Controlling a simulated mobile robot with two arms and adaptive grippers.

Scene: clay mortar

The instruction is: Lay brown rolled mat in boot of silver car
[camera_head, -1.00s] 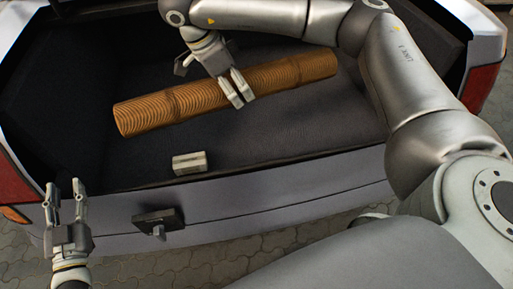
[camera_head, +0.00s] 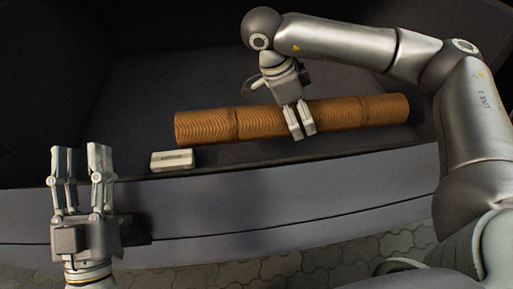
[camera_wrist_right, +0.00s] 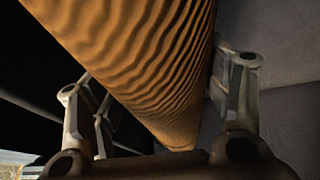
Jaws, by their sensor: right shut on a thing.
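The brown rolled mat (camera_head: 360,111) lies crosswise inside the dark boot (camera_head: 215,82) of the silver car, almost level in the head view. Whether it touches the boot floor I cannot tell. My right gripper (camera_head: 300,131) is shut on the mat near its middle, reaching from behind. In the right wrist view the ribbed mat (camera_wrist_right: 150,60) runs between the two fingers. My left gripper (camera_head: 82,154) is open and empty, fingers up, in front of the boot's rear edge at the left.
The silver rear panel (camera_head: 300,200) forms the near edge. Paving (camera_head: 330,262) shows below it. The boot floor behind the mat looks clear.

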